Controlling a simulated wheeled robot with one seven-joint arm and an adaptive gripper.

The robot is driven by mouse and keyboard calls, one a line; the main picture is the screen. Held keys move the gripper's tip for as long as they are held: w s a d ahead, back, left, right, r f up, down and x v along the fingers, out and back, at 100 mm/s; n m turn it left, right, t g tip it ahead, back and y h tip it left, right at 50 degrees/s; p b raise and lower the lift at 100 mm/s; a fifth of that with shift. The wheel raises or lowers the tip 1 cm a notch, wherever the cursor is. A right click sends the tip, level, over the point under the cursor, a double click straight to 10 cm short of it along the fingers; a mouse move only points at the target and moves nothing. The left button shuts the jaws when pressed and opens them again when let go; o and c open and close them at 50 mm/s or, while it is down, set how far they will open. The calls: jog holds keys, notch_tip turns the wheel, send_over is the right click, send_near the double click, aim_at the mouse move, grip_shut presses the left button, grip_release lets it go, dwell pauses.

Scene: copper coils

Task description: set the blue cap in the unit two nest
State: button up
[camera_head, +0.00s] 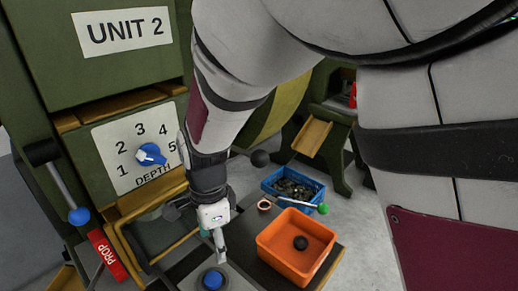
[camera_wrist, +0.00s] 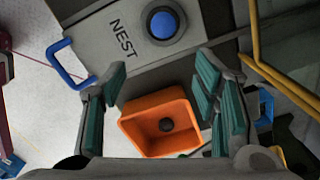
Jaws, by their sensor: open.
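The blue cap (camera_head: 212,280) sits in a dark ring on the grey nest plate (camera_head: 235,283) at the bottom of the head view. In the wrist view the blue cap (camera_wrist: 164,24) is at the top, on the plate lettered NEST (camera_wrist: 110,60); it looks level there. My gripper (camera_head: 220,248) is open and empty, with its fingers pointing down. In the wrist view the fingers of my gripper (camera_wrist: 160,82) are spread wide, and the cap lies beyond their tips, not between them.
An orange bin (camera_head: 266,240) holding a dark ball (camera_head: 301,243) stands right of my gripper. Behind it are a small copper ring (camera_head: 264,204) and a blue crate (camera_head: 268,182) of dark pieces. The UNIT 2 machine (camera_head: 95,75), with its blue depth knob (camera_head: 151,154), stands left.

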jog(key=s+d+r+n+t+y, duration=0.1)
jog(key=s+d+r+n, duration=0.15)
jog(key=d+r, duration=0.45)
jog(key=s+d+r+n, duration=0.1)
jog(key=d+r+n, duration=0.2)
jog(key=d+r, duration=0.45)
jog(key=s+d+r+n+t+h, duration=0.1)
jog(key=s+d+r+n+t, duration=0.1)
jog(key=s+d+n, duration=0.5)
jog(key=s+d, duration=0.5)
jog(key=d, duration=0.2)
jog(key=shift+s, duration=0.35)
